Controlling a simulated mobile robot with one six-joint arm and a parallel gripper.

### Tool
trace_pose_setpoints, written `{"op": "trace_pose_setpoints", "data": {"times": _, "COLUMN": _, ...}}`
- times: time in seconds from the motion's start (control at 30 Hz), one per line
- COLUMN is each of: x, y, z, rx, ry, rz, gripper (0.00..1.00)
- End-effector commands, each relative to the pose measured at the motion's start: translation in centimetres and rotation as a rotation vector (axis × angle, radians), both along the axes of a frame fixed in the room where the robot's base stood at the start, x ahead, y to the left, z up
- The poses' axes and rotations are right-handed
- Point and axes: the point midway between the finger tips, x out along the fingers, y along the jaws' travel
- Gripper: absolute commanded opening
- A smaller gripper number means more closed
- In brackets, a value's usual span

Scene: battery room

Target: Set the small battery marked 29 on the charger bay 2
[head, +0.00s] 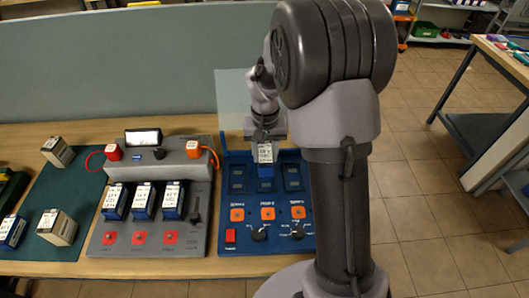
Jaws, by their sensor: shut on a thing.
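My gripper (265,137) points down and is shut on a small battery (265,154), which has a white label on top and a blue side. The number on its label is too small to read. The battery is upright over the middle bay of the blue charger (285,258). I cannot tell whether it touches the bay or hangs just above it. The left bay (237,179) and right bay (293,177) of the charger are empty.
A grey unit (103,243) left of the charger holds three blue batteries (143,201) in a row. A dark green mat (85,192) carries beige boxes (57,227) and a blue battery (11,232). A grey partition (60,65) stands behind the table (180,128).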

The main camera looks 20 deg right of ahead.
Motion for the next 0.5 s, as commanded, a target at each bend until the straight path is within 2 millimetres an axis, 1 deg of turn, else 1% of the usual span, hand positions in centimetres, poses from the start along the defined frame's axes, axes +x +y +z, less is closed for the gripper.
{"op": "trace_pose_setpoints", "data": {"times": 0.17, "x": 0.0, "y": 0.0, "z": -1.2, "rx": 0.0, "ry": -0.001, "rz": 0.0, "gripper": 0.0}}
{"op": "trace_pose_setpoints", "data": {"times": 0.4, "x": 0.0, "y": 0.0, "z": -4.5, "rx": 0.0, "ry": 0.0, "rz": 0.0, "gripper": 0.0}}
{"op": "trace_pose_setpoints", "data": {"times": 0.5, "x": 0.0, "y": 0.0, "z": -5.5, "rx": 0.0, "ry": 0.0, "rz": 0.0, "gripper": 0.0}}
